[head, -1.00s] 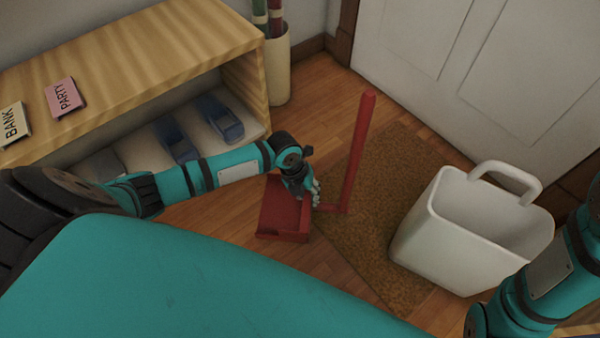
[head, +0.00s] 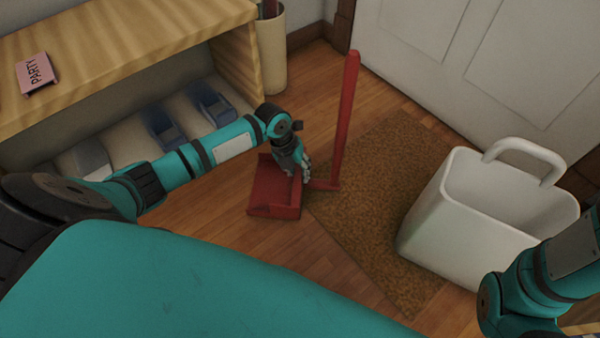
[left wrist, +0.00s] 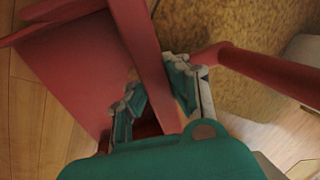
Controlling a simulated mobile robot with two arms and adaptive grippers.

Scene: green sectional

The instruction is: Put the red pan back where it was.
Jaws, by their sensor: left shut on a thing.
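The red pan (head: 272,190) is a dustpan with a tall red handle rising from its right side. It is at the left edge of the brown mat, low over or on the floor; I cannot tell if it touches. My left gripper (head: 301,174) is at the pan's right side. In the left wrist view, the fingers of this gripper (left wrist: 160,88) are on both sides of a raised red wall of the pan (left wrist: 75,65), shut on it. My right arm shows at the lower right, but its gripper is out of view.
A wooden shelf (head: 120,32) with a pink PARTY card (head: 37,72) and blue items (head: 210,107) below stands at the left. A pale cylinder (head: 271,55) is beside it. A white bin (head: 460,225) stands right of the mat (head: 385,235). A white door (head: 480,65) is behind.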

